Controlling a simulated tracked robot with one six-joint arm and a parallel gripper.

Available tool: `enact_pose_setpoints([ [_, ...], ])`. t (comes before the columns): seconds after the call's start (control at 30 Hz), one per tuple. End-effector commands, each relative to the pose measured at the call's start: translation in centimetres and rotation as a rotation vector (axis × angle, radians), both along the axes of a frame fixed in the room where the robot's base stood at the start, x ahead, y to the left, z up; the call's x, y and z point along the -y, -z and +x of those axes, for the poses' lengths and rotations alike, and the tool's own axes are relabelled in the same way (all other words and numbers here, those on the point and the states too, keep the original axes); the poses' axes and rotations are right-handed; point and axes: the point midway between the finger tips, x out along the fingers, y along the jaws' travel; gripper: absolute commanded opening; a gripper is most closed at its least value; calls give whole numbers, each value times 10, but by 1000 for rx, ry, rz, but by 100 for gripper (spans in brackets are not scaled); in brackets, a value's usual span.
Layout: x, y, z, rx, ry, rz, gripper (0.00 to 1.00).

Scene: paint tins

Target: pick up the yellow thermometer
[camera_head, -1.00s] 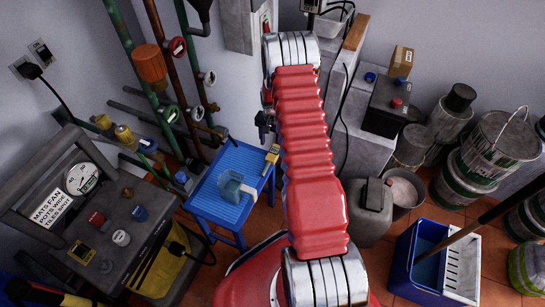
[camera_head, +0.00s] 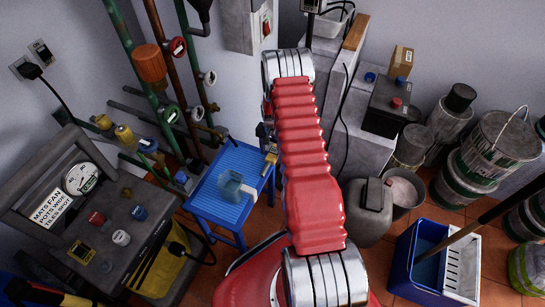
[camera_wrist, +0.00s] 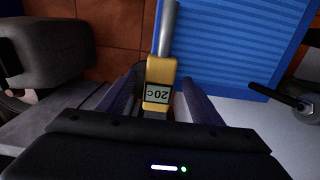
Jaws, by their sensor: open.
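The yellow thermometer (camera_wrist: 161,72) has a small display and a grey metal probe pointing away from me. It lies at the edge of the blue slatted stool top (camera_wrist: 225,45) in the wrist view. My gripper (camera_wrist: 161,84) is open, with one dark finger on each side of the thermometer's body; I cannot tell whether they touch it. In the head view the thermometer (camera_head: 271,157) shows at the right corner of the blue stool (camera_head: 211,202), just below my gripper (camera_head: 267,142), which is partly hidden by my arm.
A translucent blue object (camera_head: 235,187) lies on the stool. Pipes with valves (camera_head: 171,113) stand behind it on the left. A grey machine with a gauge (camera_head: 82,178) is at the left, and a grey jerrycan (camera_head: 368,215) is at the right.

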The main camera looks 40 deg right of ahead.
Motion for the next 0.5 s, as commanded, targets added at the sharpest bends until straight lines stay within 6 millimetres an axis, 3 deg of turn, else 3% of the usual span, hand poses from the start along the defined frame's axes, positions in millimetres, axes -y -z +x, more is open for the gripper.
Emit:
enact_pose_setpoints([
  [0.13,0,10,0,1,0,0,59],
  [0.5,0,11,0,1,0,0,59],
])
